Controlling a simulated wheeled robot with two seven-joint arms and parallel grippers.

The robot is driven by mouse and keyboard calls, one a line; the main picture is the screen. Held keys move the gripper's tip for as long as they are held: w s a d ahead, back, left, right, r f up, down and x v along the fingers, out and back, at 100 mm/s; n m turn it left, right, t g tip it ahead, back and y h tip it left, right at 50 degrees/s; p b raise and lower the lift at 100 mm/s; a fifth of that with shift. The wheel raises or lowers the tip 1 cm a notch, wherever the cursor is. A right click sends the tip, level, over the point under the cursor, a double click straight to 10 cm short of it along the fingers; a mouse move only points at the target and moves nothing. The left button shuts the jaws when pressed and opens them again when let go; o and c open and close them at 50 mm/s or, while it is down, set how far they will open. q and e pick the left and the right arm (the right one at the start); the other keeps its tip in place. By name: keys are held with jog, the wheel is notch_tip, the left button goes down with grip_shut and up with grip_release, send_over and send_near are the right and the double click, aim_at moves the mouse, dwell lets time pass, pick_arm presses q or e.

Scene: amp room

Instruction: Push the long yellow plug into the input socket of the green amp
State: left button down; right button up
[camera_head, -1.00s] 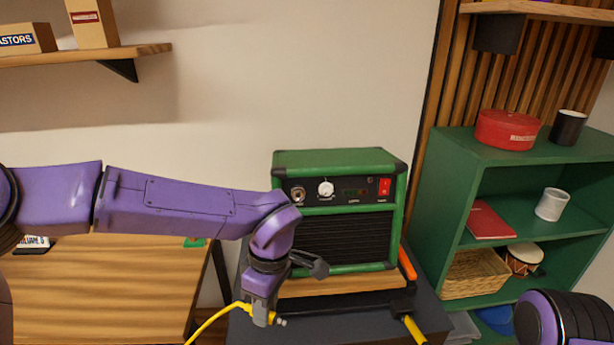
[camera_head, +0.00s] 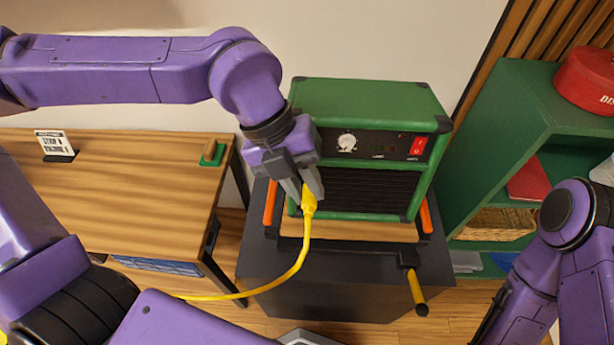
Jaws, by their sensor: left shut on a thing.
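The green amp (camera_head: 368,103) stands upright at the centre, with its control strip along the top of the front. A white knob (camera_head: 347,142) and a red switch (camera_head: 417,146) show there. The input socket, left of the knob, is hidden behind my left gripper. My left gripper (camera_head: 309,190) points down in front of the amp's left front, shut on the long yellow plug (camera_head: 309,206). The plug's tip is hidden, so I cannot tell whether it touches the amp. Its yellow cable (camera_head: 290,276) hangs below and curves left. My right arm shows at lower right; its gripper is out of view.
A wooden table (camera_head: 120,190) stands left. A green shelf (camera_head: 510,110) with a red tin (camera_head: 588,80) stands right.

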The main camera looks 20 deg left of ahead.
pick_arm(q)
jog(key=w+a+f, duration=0.1)
jog(key=w, duration=0.5)
jog(key=shift+a, duration=0.35)
jog(key=shift+p, duration=0.4)
jog(key=shift+w, duration=0.15)
jog(key=shift+w+a+f+p, duration=0.15)
jog(key=shift+w+a+p, duration=0.05)
jog(key=shift+w+p, duration=0.3)
jog(key=shift+w+a+f+p, duration=0.15)
jog(key=shift+w+p, duration=0.2)
jog(key=shift+w, duration=0.15)
dwell(1.5)
jog(key=c, duration=0.9)
grip_release()
jog(key=shift+r, duration=0.1)
jog(key=b+v, duration=0.1)
jog(key=v, duration=0.9)
jog(key=shift+r+b, duration=0.2)
jog(key=shift+b, duration=0.15)
